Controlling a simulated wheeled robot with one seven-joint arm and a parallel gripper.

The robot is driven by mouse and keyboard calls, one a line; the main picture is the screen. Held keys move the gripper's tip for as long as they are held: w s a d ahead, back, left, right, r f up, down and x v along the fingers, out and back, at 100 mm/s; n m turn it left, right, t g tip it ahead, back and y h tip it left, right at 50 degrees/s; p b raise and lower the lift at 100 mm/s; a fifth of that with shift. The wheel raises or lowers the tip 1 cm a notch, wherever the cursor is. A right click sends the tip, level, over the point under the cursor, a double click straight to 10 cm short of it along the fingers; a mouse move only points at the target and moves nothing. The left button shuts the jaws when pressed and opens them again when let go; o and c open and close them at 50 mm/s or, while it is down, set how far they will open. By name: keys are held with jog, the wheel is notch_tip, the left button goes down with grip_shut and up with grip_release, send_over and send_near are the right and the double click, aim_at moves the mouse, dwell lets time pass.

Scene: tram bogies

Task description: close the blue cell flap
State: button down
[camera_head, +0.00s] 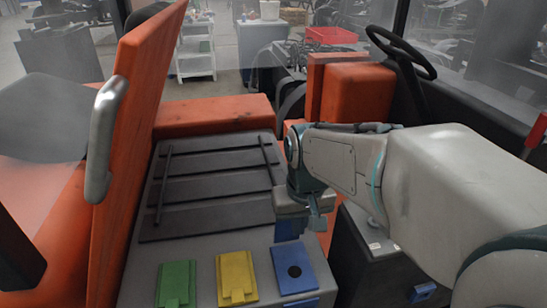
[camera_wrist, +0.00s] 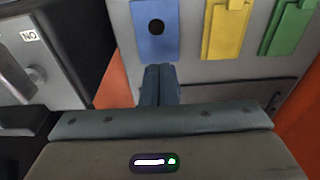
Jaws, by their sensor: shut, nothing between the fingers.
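The blue cell (camera_head: 294,268) is a blue plate with a dark round hole, at the right end of a row on the grey box. In the head view a blue piece (camera_head: 288,229) shows at its far edge, partly behind my gripper; I cannot tell whether it is the raised flap. The blue plate also shows at the top of the wrist view (camera_wrist: 155,45). My gripper (camera_head: 318,222) is shut and empty, just beyond the blue cell's far edge. In the wrist view its fingertips (camera_wrist: 159,68) sit at the plate's edge; contact cannot be told.
A yellow flap (camera_head: 237,278) and a green flap (camera_head: 176,284) lie flat to the left. Dark slats (camera_head: 210,185) cover the box behind. An orange panel with a metal handle (camera_head: 104,135) stands upright at left. A dark cabinet (camera_head: 360,260) is at right.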

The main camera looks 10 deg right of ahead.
jog(key=w+r+g+p, duration=0.1)
jog(key=w+r+p, duration=0.35)
jog(key=w, duration=0.35)
jog(key=w+r+g+p, duration=0.1)
jog(key=w+r+p, duration=0.35)
jog(key=w, duration=0.35)
jog(key=s+f+p, duration=0.3)
jog(key=s+f, duration=0.1)
jog(key=f, duration=0.7)
jog(key=shift+d, duration=0.35)
jog(key=shift+s, duration=0.2)
